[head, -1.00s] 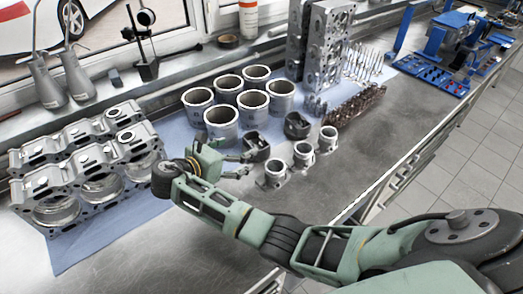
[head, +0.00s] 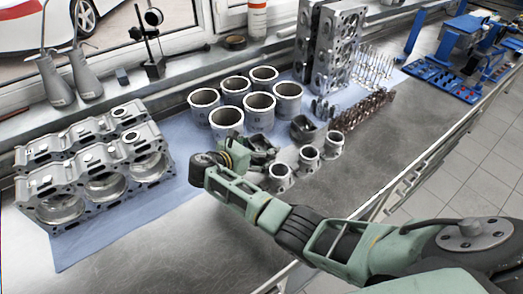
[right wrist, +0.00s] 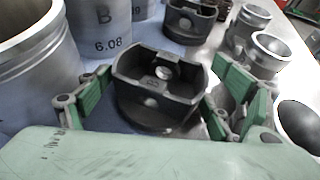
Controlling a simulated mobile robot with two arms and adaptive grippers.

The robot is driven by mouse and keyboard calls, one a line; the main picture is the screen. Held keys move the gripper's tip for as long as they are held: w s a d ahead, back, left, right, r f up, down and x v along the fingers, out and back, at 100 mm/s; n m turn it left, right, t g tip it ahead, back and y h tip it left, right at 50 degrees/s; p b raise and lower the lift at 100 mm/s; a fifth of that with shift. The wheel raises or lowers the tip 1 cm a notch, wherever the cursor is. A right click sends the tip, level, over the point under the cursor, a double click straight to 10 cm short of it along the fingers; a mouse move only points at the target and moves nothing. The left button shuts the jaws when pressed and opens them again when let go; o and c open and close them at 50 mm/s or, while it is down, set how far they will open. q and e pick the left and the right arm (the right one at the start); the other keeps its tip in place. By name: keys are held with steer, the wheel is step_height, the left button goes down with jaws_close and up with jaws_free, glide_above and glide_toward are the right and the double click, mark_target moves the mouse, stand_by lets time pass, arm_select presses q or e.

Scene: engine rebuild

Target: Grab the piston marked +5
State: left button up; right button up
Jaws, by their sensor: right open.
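A dark grey piston (right wrist: 158,84) stands in the middle of the right wrist view, its hollow side with the pin bosses facing up. My right gripper (right wrist: 162,78) is open, with one green finger on each side of this piston. Whether the fingers touch it I cannot tell. In the head view my right gripper (head: 262,153) partly covers the same piston. A second dark piston (head: 304,128) stands just beyond; it also shows in the right wrist view (right wrist: 190,20). No +5 mark is legible on either. My left gripper is not in view.
An engine block (head: 95,170) lies at left. The right front of the bench is clear.

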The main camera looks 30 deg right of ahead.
steer(key=shift+a, duration=0.1)
steer(key=c, duration=1.3)
steer(key=shift+c, duration=0.2)
steer(key=shift+r, duration=0.2)
